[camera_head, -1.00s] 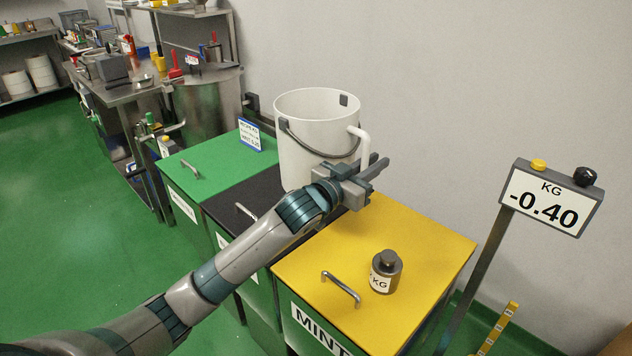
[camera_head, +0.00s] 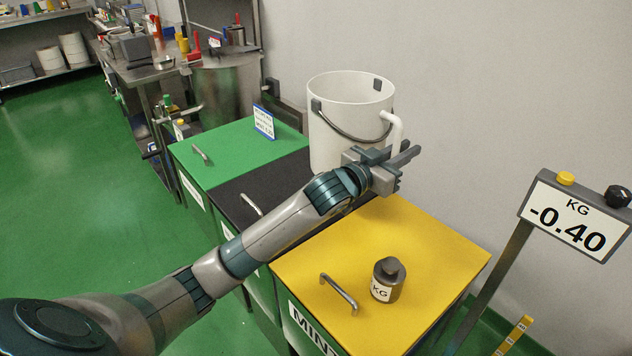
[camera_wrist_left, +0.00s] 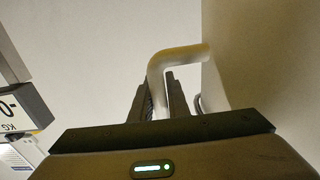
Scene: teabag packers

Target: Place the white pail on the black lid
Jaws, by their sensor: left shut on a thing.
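The white pail (camera_head: 345,108) is upright over the back part of the black lid (camera_head: 268,183); my arm hides its lower right side, so I cannot tell whether its base touches the lid. A dark bail hangs on its front. My left gripper (camera_head: 401,160) is shut on the pail's white side handle (camera_head: 394,130). In the left wrist view the fingers (camera_wrist_left: 160,103) stand around the bent handle (camera_wrist_left: 172,62), with the pail wall (camera_wrist_left: 262,60) at right. My right gripper is in neither view.
A green lid (camera_head: 225,152) with a small sign (camera_head: 264,122) lies left of the black one. A yellow lid (camera_head: 420,255) at right carries a dark KG weight (camera_head: 387,280). A scale display (camera_head: 572,218) reads -0.40. A wall stands close behind.

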